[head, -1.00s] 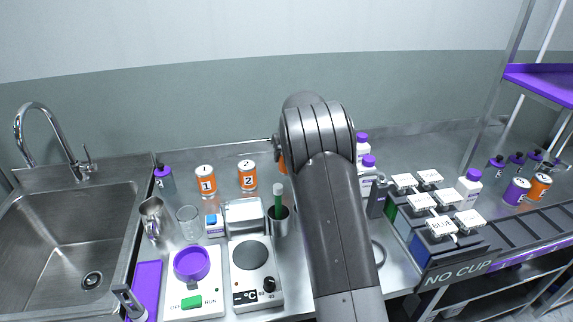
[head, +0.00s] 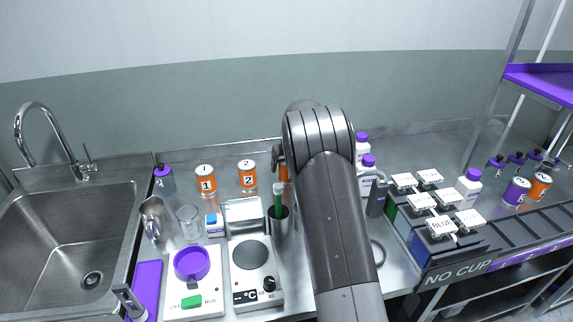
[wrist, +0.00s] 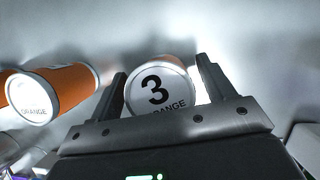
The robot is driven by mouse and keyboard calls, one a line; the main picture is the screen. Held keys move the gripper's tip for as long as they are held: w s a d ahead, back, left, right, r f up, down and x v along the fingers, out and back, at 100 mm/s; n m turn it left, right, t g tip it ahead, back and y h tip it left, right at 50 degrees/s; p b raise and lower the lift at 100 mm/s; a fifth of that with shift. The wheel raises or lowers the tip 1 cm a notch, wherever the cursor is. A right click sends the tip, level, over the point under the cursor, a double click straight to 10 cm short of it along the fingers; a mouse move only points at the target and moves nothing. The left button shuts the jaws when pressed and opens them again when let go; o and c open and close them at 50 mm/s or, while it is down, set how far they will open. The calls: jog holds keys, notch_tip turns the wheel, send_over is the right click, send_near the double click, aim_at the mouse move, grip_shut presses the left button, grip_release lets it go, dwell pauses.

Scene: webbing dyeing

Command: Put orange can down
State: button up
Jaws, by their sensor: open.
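An orange can with a white lid marked 3 (wrist: 158,92) sits between the two fingers of my gripper (wrist: 161,68) in the wrist view. The fingers are spread on either side of its lid. In the head view only a sliver of this can (head: 284,174) shows beside my arm, at the back of the counter. It looks level with the other cans, but its base is hidden. Part of my gripper (head: 279,158) shows just above and left of it.
Orange can 1 (head: 205,180) and orange can 2 (head: 247,175) stand in a row to the left. White bottles with purple caps (head: 368,162) are close on the right.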

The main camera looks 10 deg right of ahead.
jog(key=shift+s+r, duration=0.1)
jog(key=shift+r, duration=0.4)
jog(key=s+r+n, duration=0.7)
jog(key=s+r, duration=0.8)
jog(key=r, duration=0.3)
jog(key=s+a+r+n, duration=0.2)
jog(key=s+r+n, duration=0.2)
jog(key=s+n, duration=0.75)
jog(key=s+a+f+n, duration=0.1)
jog(key=s+f+n, duration=0.1)
jog(key=s+n, duration=0.5)
jog(key=s+f+n+t, duration=0.1)
jog(key=s+n, duration=0.7)
jog(key=s, duration=0.8)
jog(key=shift+s+a+f+h, duration=0.25)
jog(key=shift+a+f+h, duration=0.15)
jog(key=shift+f, duration=0.1)
jog(key=shift+n, duration=0.25)
